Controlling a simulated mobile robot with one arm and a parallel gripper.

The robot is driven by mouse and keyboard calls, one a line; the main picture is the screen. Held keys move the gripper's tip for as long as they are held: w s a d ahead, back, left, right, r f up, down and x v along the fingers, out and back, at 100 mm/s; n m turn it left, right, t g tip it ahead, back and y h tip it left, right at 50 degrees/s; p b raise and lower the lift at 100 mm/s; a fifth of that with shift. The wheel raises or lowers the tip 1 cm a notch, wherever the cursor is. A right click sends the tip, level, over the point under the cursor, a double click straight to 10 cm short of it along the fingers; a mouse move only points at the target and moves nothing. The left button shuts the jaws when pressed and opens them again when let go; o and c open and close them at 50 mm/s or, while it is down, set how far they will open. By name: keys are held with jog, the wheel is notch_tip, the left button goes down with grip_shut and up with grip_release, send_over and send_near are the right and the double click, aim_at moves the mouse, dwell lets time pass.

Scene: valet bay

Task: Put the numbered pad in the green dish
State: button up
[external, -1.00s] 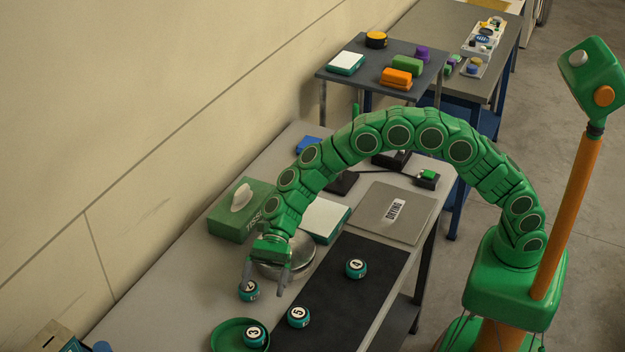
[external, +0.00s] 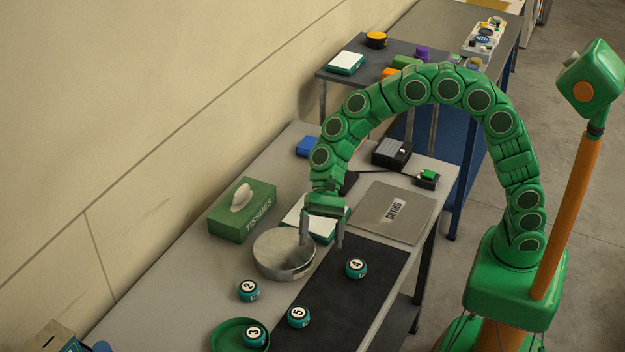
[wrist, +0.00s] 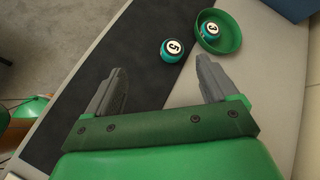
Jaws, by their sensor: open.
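Several round teal pads with numbers are on the bench. Pad 2 (external: 248,290) is on the grey bench top. Pad 5 (external: 299,316) is at the left edge of the black mat, and also shows in the wrist view (wrist: 172,50). Pad 4 (external: 356,268) is on the mat. Pad 3 (external: 255,336) sits in the green dish (external: 222,338); both show in the wrist view, pad (wrist: 210,30) and dish (wrist: 237,38). My gripper (external: 322,246) is open and empty, pointing down, between the round metal tin and pad 4 in the external view. Its spread fingers (wrist: 160,77) show in the wrist view.
The round metal tin (external: 280,255) is just left of my gripper. A green tissue box (external: 243,212), a white-topped box (external: 296,213) and a grey "DRYING" panel (external: 394,215) stand farther back. The black mat (external: 335,306) is mostly clear.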

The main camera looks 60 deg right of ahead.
jog(key=s+d+n+h, duration=0.3)
jog(key=s+d, duration=0.7)
jog(key=d, duration=0.3)
jog(key=s+d+r+n+t+h, duration=0.1)
jog(key=s+d+n+h, duration=0.2)
jog(key=s+d, duration=0.7)
jog(key=s+d+n+h, duration=0.3)
jog(key=s+d, duration=0.7)
jog(key=d, duration=0.8)
jog(key=shift+s+r+t+h, duration=0.25)
jog(key=shift+t+h, duration=0.15)
jog(key=shift+h, duration=0.2)
